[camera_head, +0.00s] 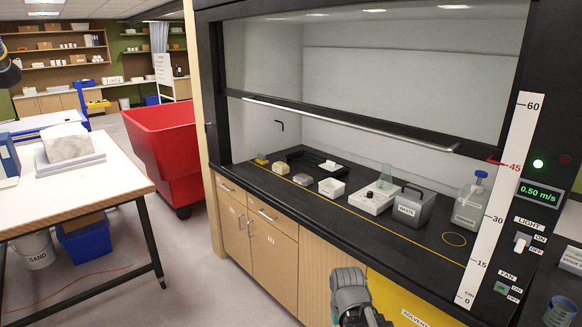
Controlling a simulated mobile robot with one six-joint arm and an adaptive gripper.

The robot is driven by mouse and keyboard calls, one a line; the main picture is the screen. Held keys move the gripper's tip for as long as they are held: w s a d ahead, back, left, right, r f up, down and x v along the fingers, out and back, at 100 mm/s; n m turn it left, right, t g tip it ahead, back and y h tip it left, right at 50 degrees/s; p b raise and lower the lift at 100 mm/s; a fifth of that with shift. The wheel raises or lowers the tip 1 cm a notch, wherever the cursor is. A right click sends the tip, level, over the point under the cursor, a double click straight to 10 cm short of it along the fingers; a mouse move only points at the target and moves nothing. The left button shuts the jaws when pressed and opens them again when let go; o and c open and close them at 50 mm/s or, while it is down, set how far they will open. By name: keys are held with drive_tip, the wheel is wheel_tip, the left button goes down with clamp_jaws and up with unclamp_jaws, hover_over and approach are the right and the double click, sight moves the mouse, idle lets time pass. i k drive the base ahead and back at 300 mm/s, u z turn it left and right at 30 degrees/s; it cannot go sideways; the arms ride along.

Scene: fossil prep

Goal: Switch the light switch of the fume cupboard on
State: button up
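The fume cupboard (400,97) fills the right half of the head view, its sash raised partway. Its light switch (521,242) is a small white switch on the black right post, under a LIGHT label, with ON above OFF beside it. I cannot tell for sure which way it is set. A grey part of my arm rises at the bottom centre, in front of the cabinet and well left of and below the switch. My gripper's fingers cannot be made out in this view.
A green fan switch (501,287) sits below the light switch. A height scale (500,200) runs left of both. A waste box (411,207) and a bottle (470,203) stand on the black worktop. A red bin (165,145) and a table (105,185) stand left; floor between is clear.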

sight(521, 244)
drive_tip(key=z, duration=0.25)
drive_tip(key=i, duration=1)
